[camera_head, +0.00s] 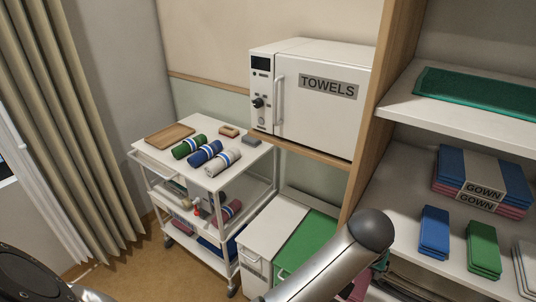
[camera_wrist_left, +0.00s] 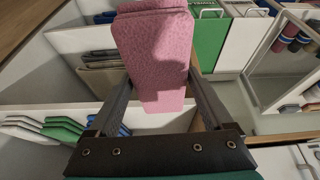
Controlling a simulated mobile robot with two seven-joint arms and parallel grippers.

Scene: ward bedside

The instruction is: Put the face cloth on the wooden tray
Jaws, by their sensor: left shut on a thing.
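A folded pink cloth (camera_wrist_left: 155,60), which I take as the face cloth, is held between the fingers of my left gripper (camera_wrist_left: 160,98) in the left wrist view. In the head view a silver arm link covers the lower middle, and the gripper is hidden there; a bit of pink (camera_head: 359,286) shows beside the link, but I cannot tell if it is the held cloth. The wooden tray (camera_head: 170,133) lies flat and empty on the top of the white trolley at the left, well away from the arm. My right gripper is not in view.
Green, blue and grey rolled towels (camera_head: 206,152) lie beside the tray on the trolley (camera_head: 215,187), with small blocks behind. A white towel cabinet (camera_head: 318,120) stands behind. Shelves (camera_head: 440,150) with folded cloths and gowns rise at the right. A green-lidded bin (camera_head: 308,242) stands below.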

